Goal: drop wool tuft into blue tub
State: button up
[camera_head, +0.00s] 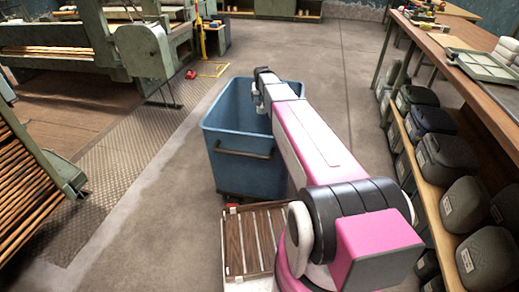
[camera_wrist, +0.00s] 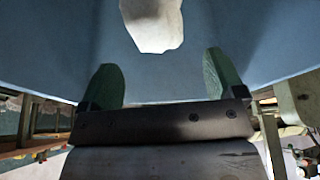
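The blue tub (camera_head: 243,175) stands on the floor in front of me, with a handle on its near side. My arm reaches over it, and my gripper (camera_head: 260,90) is above its opening. In the wrist view my gripper (camera_wrist: 160,72) has its two green fingers wide apart with nothing between them. The pale wool tuft (camera_wrist: 154,22) shows beyond the fingertips, apart from them, against the tub's blue inside (camera_wrist: 60,45). I cannot tell whether it touches the tub. The tuft is hidden in the head view.
A long wooden bench (camera_head: 488,92) with a shelf of dark lidded bins (camera_head: 447,157) runs along the right. Green machinery (camera_head: 145,52) stands at the left. A slatted wooden deck (camera_head: 256,238) is close in front of me. Concrete floor (camera_head: 325,60) is clear behind the tub.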

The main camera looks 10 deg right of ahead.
jog(key=v, duration=1)
jog(key=shift+r, duration=0.4)
jog(key=shift+s, duration=0.1)
